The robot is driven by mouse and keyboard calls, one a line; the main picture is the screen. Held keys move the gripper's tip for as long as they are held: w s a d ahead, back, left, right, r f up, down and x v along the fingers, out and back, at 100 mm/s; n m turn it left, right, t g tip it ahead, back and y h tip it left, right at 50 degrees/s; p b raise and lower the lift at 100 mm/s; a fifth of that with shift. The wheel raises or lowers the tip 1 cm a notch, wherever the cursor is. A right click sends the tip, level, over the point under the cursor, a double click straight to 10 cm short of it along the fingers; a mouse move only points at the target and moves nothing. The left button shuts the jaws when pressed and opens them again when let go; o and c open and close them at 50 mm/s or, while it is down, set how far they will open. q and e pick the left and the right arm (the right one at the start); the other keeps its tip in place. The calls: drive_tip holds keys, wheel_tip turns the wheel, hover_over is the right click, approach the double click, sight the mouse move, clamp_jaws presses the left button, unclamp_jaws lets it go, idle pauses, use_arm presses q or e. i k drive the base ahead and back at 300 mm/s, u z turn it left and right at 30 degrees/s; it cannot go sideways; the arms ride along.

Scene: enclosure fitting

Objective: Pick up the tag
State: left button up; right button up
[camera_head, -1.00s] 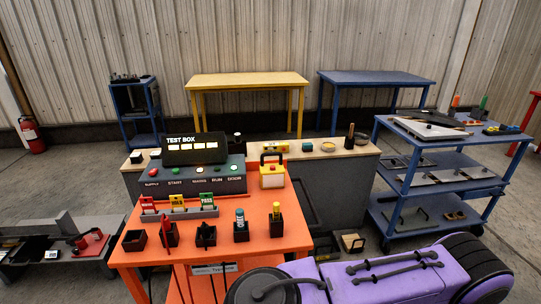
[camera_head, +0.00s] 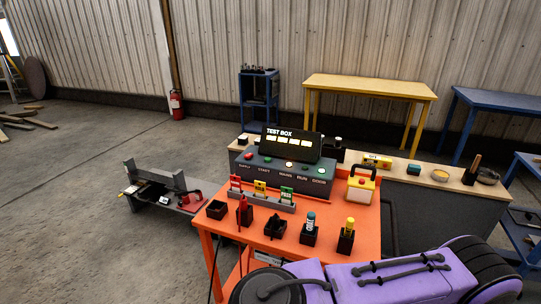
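Three small tags stand in a row in a grey rack (camera_head: 262,200) on the orange table (camera_head: 345,222): a red tag (camera_head: 235,183) at left, a yellow tag (camera_head: 260,188) in the middle and a green tag (camera_head: 286,193) at right. They stand upright, in front of the dark test box panel (camera_head: 290,172). The writing on them is too small to read surely. Neither of my grippers shows in this view. A purple and black part of my own body fills the lower right and covers the near edge of the table.
A low grey bench (camera_head: 160,188) stands left.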

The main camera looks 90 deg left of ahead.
sight(286, 194)
drive_tip(key=u, duration=2.05)
